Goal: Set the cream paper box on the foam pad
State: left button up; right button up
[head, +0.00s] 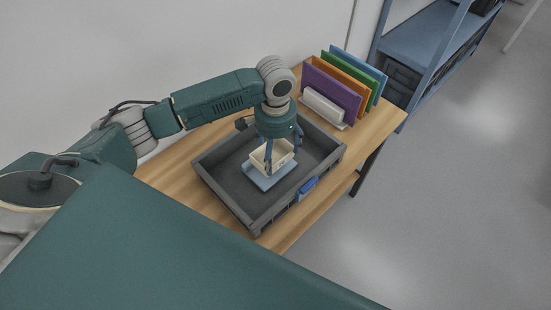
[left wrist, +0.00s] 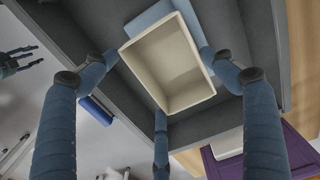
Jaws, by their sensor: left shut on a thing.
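The cream paper box (head: 270,154) is an open-topped box held over the blue foam pad (head: 259,179) inside the grey tray. I cannot tell whether its underside touches the pad. My left gripper (head: 282,158) points down and is shut on the box. In the left wrist view the box (left wrist: 172,66) shows its empty inside, with blue fingers around it and the pad (left wrist: 150,18) partly hidden behind it. My right gripper (left wrist: 22,60) shows small at the left edge of that view, cut off, fingers apart and empty.
The grey tray (head: 228,202) has raised walls and a blue label or handle (head: 307,187) on its front. It stands on a wooden table (head: 176,182). A blue shelf (head: 420,40) is farther off.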

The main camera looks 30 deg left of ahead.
aim_at(275, 161)
pick_arm(q)
jog(key=shift+f, duration=2.2)
jog(key=o, duration=1)
jog(key=shift+f, duration=0.15)
notch_tip(275, 161, up, 12)
jog(key=shift+r+b, duration=0.2)
jog(key=shift+b, duration=0.2)
